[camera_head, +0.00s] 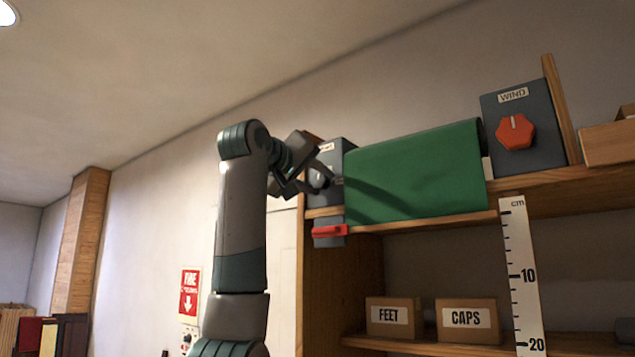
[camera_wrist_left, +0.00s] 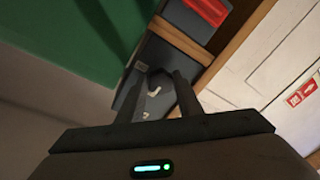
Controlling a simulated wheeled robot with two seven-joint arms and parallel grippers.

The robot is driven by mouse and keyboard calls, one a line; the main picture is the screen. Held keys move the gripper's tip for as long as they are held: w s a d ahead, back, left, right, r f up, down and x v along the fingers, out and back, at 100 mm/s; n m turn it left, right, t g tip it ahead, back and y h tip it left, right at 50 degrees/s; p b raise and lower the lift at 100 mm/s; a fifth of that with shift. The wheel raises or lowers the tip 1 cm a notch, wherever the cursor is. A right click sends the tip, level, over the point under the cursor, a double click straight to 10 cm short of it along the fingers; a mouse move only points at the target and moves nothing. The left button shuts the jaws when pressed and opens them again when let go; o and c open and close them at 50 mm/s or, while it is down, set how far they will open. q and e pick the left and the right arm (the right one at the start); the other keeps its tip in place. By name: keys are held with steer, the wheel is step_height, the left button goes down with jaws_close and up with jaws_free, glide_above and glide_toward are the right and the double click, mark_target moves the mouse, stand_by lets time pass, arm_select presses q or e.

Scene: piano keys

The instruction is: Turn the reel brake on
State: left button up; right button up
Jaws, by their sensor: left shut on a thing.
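A grey box (camera_head: 342,160) with a small label, too small to read, stands at the left end of the upper shelf. My left gripper (camera_head: 322,178) reaches its front from the left and largely hides the dark knob there. In the left wrist view, the two fingers of my left gripper (camera_wrist_left: 157,96) are around this dark knob (camera_wrist_left: 160,78), which has a pale mark, and are shut on it. A red handle (camera_head: 330,231) on a smaller grey block sits just below; it also shows in the left wrist view (camera_wrist_left: 207,10). I cannot read which control is the reel brake. My right gripper is not in view.
A green cloth or panel (camera_head: 418,172) hangs close to the right of the box. A grey box with a red knob (camera_head: 515,132), labelled WIND, stands farther right. A ruler (camera_head: 522,275) and boxes marked FEET (camera_head: 393,318) and CAPS (camera_head: 467,320) are below. Left of the shelf is open.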

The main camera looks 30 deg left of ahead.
arm_select(q)
steer(key=m+b, duration=0.1)
steer(key=m, duration=0.1)
steer(key=m+b, duration=0.1)
steer(key=m, duration=0.1)
steer(key=shift+f+m, duration=0.2)
steer(key=shift+m, duration=0.1)
steer(key=m+t, duration=0.1)
steer(key=m, duration=0.3)
steer(key=shift+a+m+h+b, duration=0.1)
steer(key=shift+m+h+b, duration=0.2)
steer(key=shift+m, duration=0.1)
steer(key=m, duration=0.4)
steer(key=shift+a+r+h, duration=0.1)
steer(key=shift+h, duration=0.3)
steer(key=shift+m+h+p, duration=0.7)
steer(key=shift+m+p, duration=0.25)
steer(key=shift+m, duration=1.75)
steer(key=o, duration=1)
steer(key=shift+o, duration=0.2)
